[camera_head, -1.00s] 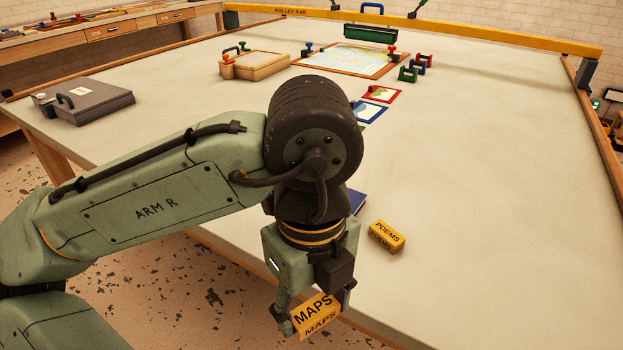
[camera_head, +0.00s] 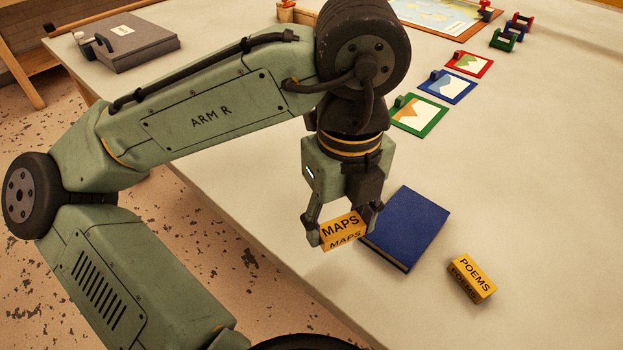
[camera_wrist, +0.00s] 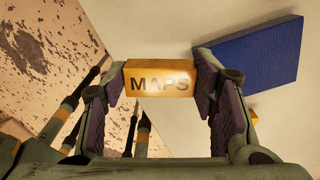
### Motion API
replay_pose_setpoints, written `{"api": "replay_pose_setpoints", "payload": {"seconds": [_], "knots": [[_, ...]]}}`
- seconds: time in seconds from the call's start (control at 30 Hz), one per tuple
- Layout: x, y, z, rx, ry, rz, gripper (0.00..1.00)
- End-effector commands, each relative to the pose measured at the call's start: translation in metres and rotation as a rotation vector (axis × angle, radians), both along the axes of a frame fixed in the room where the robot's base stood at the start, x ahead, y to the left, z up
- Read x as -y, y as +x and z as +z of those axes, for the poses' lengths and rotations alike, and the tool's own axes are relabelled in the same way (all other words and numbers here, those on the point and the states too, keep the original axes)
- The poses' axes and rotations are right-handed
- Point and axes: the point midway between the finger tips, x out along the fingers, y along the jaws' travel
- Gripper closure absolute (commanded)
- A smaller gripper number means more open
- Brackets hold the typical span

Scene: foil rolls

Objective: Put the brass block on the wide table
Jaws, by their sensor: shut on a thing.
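My gripper (camera_head: 340,222) is shut on a brass-yellow block marked MAPS (camera_head: 343,232), one finger at each end. The same block (camera_wrist: 160,78) shows level between the two finger pads in the wrist view. It appears above the wide table (camera_head: 520,180), near its front-left edge and left of the blue book; the gap below it is hard to judge. A second yellow block, marked POEMS (camera_head: 471,278), lies on the table right of the book, apart from my gripper.
The blue book (camera_head: 408,226) lies flat beside my gripper. Green, blue and red framed cards (camera_head: 419,116) lie farther back, with a map board (camera_head: 435,14) behind. A grey case (camera_head: 125,43) sits at the far left. The table's right side is clear; speckled floor (camera_head: 190,250) lies left.

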Motion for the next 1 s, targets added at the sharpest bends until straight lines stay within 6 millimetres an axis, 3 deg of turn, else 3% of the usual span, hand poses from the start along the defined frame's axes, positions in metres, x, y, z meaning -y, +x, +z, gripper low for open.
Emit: {"api": "replay_pose_setpoints", "payload": {"seconds": [0.3,0.5,0.67,0.83,1.0], "knots": [[-0.037,0.077,-0.006,-0.003,-0.001,0.009,0.9],[-0.052,0.109,-0.01,0.0,0.0,0.004,0.9],[-0.056,0.116,-0.015,0.0,0.0,0.001,0.9],[-0.056,0.116,-0.038,-0.002,0.001,0.0,0.9],[-0.055,0.116,-0.047,0.0,0.0,-0.001,0.9]]}}
